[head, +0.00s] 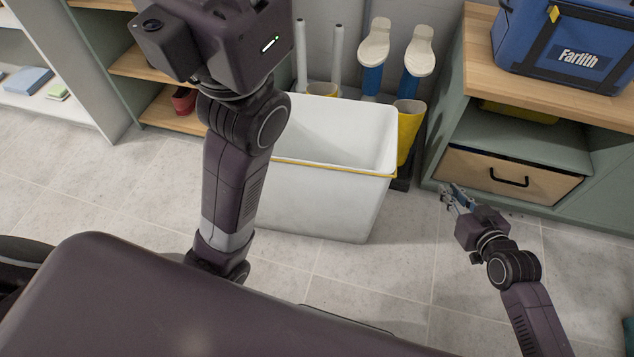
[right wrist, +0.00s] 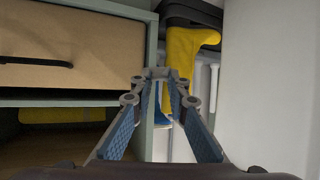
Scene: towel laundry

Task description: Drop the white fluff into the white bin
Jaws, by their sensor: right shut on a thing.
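The white bin (head: 318,202) stands on the floor in the middle of the head view, open at the top, with a yellow line along its rim. Its bottom inside is hidden. My right gripper (head: 452,195) is low, to the right of the bin and in front of the cabinet drawer. In the right wrist view its blue-padded fingers (right wrist: 160,80) close on a small pale thing at the tips, apparently the white fluff (right wrist: 159,72); it is too small to make out clearly. My left gripper's body (head: 215,45) is at the top; its fingers are out of the picture.
A green cabinet with a drawer (head: 510,178) and a blue cooler bag (head: 565,45) on top is at right. Shelves (head: 60,110) are at left. The tiled floor (head: 400,265) in front is clear.

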